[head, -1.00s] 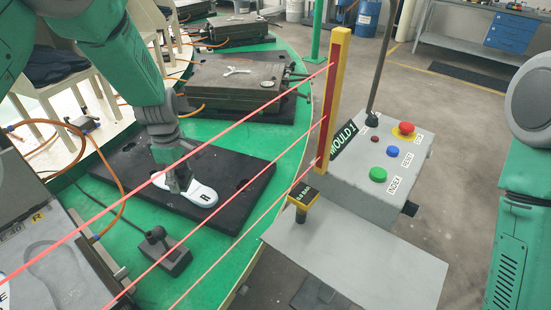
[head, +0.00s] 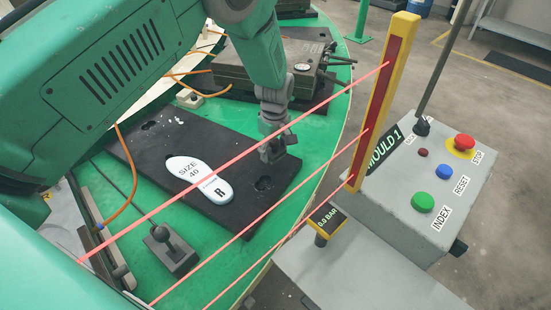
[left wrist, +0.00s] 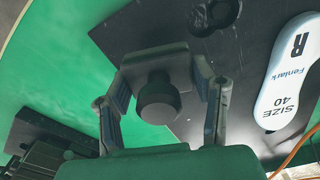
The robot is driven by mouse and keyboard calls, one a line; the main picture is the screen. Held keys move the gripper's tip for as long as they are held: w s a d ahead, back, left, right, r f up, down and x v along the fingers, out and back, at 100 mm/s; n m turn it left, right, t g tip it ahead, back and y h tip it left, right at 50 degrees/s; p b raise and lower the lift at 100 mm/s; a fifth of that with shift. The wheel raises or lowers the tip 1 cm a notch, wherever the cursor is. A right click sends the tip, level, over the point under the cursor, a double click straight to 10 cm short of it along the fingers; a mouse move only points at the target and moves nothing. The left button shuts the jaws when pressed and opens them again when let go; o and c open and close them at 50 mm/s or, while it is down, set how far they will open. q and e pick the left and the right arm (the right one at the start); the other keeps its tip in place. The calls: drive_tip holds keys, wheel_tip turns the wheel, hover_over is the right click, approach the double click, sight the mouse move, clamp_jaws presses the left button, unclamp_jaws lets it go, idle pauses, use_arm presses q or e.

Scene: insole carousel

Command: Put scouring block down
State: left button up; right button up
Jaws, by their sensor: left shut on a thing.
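My left gripper (head: 271,151) is over the right end of the black plate (head: 235,222), near a round recess. In the left wrist view its fingers are shut on a dark grey block (left wrist: 150,62), which I take for the scouring block. In the head view the fingers mostly hide the block. I cannot tell whether it touches the plate. A white insole (head: 187,170) marked SIZE 40 and R lies flat on the plate, left of the gripper and apart from it. It also shows in the left wrist view (left wrist: 288,75). My right gripper is out of view.
A yellow post (head: 400,40) stands at the right, with red beams running leftward across the picture. A control box (head: 385,200) with coloured buttons is beside it. A grey mould (head: 225,70) stands behind the plate. A dark lever box (head: 172,250) sits on the green table (head: 215,275) in front.

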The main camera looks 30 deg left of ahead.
sight(273, 157)
use_arm(q)
drive_tip(key=f, duration=0.4)
drive_tip(key=shift+a, duration=0.3)
drive_tip(key=shift+a+f, duration=0.1)
drive_tip(key=shift+a, duration=0.05)
drive_tip(key=o, duration=1.4)
drive_tip(key=shift+c, duration=0.2)
drive_tip(key=shift+d, duration=0.3)
drive_tip(key=shift+r, duration=0.45)
wheel_tip(273, 157, up, 10)
drive_tip(key=shift+s+r, duration=0.1)
drive_tip(key=shift+r, duration=0.05)
drive_tip(key=shift+d+r, duration=0.1)
drive_tip(key=shift+r, duration=0.45)
